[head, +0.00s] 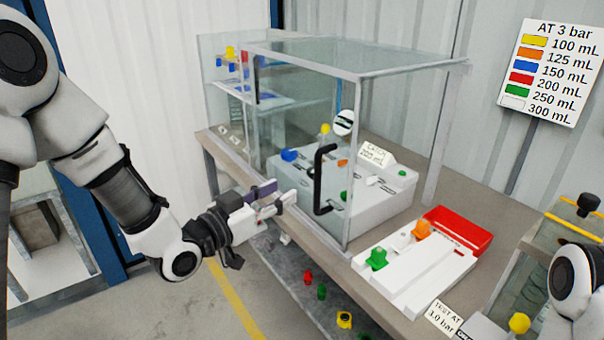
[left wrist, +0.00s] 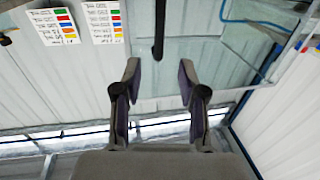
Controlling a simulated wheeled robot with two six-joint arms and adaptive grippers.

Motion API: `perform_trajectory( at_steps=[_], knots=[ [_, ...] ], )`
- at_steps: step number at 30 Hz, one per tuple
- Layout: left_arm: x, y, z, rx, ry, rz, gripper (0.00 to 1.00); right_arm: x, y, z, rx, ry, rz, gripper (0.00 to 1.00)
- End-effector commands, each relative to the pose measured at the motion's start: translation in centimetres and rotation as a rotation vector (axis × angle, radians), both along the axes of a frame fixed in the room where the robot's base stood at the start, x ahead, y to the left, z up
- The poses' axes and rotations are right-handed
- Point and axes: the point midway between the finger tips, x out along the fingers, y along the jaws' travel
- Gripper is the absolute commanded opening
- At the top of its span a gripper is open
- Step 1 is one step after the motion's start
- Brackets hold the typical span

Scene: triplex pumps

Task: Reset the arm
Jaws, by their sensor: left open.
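My left arm comes in from the left in the head view. Its left gripper (head: 276,198) is open and empty, in front of the glass cabinet's left face, above the table's front edge. In the left wrist view the two fingers of the left gripper (left wrist: 158,82) stand apart with nothing between them. A black door handle (head: 322,180) is to the right of the gripper in the head view. A black bar, likely that handle (left wrist: 158,30), shows beyond the fingers in the wrist view. Part of my right arm shows at the lower right; its gripper cannot be made out.
The glass cabinet (head: 360,72) covers a grey machine with coloured knobs. A white tray (head: 400,285) with green and orange parts and a red bin (head: 460,230) stand on the table. Several coloured parts lie on a lower shelf.

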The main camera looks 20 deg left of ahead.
Motion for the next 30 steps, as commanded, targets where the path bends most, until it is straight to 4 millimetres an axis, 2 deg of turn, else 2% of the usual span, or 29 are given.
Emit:
perform_trajectory(
  at_steps=[2, 5, 8, 11, 12, 14, 15, 17, 18, 20, 21, 24, 25, 27, 30],
  knots=[
    [0.0, 0.0, -0.2, 0.000, 0.004, 0.000, 0.41, 0.0, 0.0, 0.0, 0.000, 0.000, 0.000, 0.00],
    [-0.1, -0.1, -2.5, 0.004, 0.048, -0.002, 0.41, 0.0, 0.0, 0.0, 0.000, 0.000, 0.000, 0.00],
    [-0.9, -0.8, -8.2, 0.025, 0.162, -0.019, 0.41, 0.0, 0.0, 0.0, 0.000, 0.000, 0.000, 0.00],
    [-3.2, -1.6, -16.6, 0.057, 0.345, -0.021, 0.41, 0.0, 0.0, 0.0, 0.000, 0.000, 0.000, 0.00],
    [-4.6, -1.6, -20.0, 0.076, 0.433, -0.011, 0.41, 0.0, 0.0, 0.0, 0.000, 0.000, 0.000, 0.00],
    [-7.1, -1.5, -24.9, 0.105, 0.569, 0.010, 0.41, 0.0, 0.0, 0.0, 0.000, 0.000, 0.000, 0.00],
    [-9.0, -1.3, -28.0, 0.128, 0.663, 0.027, 0.41, 0.0, 0.0, 0.0, 0.000, 0.000, 0.000, 0.00],
    [-12.4, -0.8, -32.3, 0.164, 0.809, 0.056, 0.41, 0.0, 0.0, 0.0, 0.000, 0.000, 0.000, 0.00],
    [-15.0, -0.4, -34.9, 0.191, 0.910, 0.080, 0.41, 0.0, 0.0, 0.0, 0.000, 0.000, 0.000, 0.00],
    [-19.0, 0.3, -38.2, 0.233, 1.061, 0.121, 0.41, 0.0, 0.0, 0.0, 0.000, 0.000, 0.000, 0.00],
    [-21.7, 0.9, -39.9, 0.261, 1.158, 0.152, 0.41, 0.0, 0.0, 0.0, 0.000, 0.000, 0.000, 0.00],
    [-27.1, 2.6, -42.2, 0.319, 1.365, 0.251, 0.41, 0.0, 0.0, 0.0, 0.000, 0.000, 0.000, 0.00],
    [-28.2, 3.3, -42.3, 0.331, 1.418, 0.293, 0.41, 0.0, 0.0, 0.1, 0.000, 0.000, 0.000, 0.00],
    [-30.0, 4.3, -42.3, 0.334, 1.513, 0.373, 0.41, 0.0, 0.0, 0.0, 0.000, 0.000, 0.000, 0.00],
    [-30.8, 4.5, -42.3, 0.332, 1.558, 0.395, 0.41, 0.0, 0.0, 0.0, 0.000, 0.000, 0.000, 0.00]
  ],
)
